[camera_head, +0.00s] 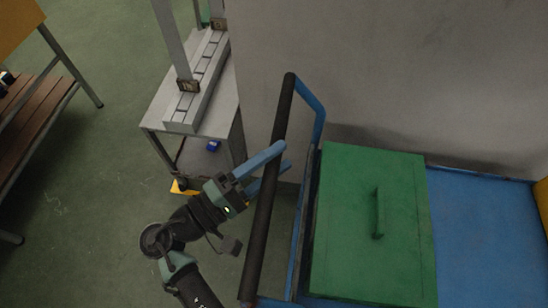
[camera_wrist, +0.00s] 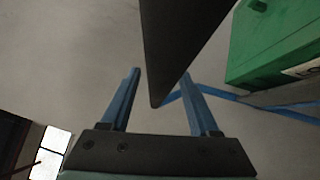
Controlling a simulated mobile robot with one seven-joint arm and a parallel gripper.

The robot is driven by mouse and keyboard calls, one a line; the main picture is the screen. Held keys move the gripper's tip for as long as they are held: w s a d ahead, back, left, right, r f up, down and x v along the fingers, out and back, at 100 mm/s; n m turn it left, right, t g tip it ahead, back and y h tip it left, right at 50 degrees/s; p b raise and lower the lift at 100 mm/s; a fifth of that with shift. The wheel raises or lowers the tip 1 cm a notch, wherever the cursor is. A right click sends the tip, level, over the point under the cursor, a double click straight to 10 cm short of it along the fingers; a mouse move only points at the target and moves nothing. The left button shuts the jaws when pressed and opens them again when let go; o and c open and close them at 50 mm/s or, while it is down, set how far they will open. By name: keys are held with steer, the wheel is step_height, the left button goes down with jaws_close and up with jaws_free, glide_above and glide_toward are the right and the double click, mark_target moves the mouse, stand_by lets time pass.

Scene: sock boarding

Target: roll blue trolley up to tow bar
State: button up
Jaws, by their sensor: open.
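The blue trolley (camera_head: 480,235) stands at the right in the head view, with a flat blue deck and a blue tube handle frame. The black grip bar (camera_head: 262,215) of its handle runs lengthwise near the middle. My gripper (camera_head: 284,155) is open at this bar, its blue fingers reaching across it. In the wrist view the grip bar (camera_wrist: 175,45) passes between the two open fingers (camera_wrist: 160,90), and I see no finger shut on it. The bar's exact depth between the fingers is hard to tell. I cannot make out a tow bar.
A green lidded box (camera_head: 345,225) sits on the trolley deck. A grey wall or panel (camera_head: 400,70) stands behind the trolley. A metal stand (camera_head: 205,95) is at upper left, with a wooden bench (camera_head: 35,130) further left. Green floor (camera_head: 90,200) between them is clear.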

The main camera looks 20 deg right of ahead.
jaws_close()
stand_by(1.3)
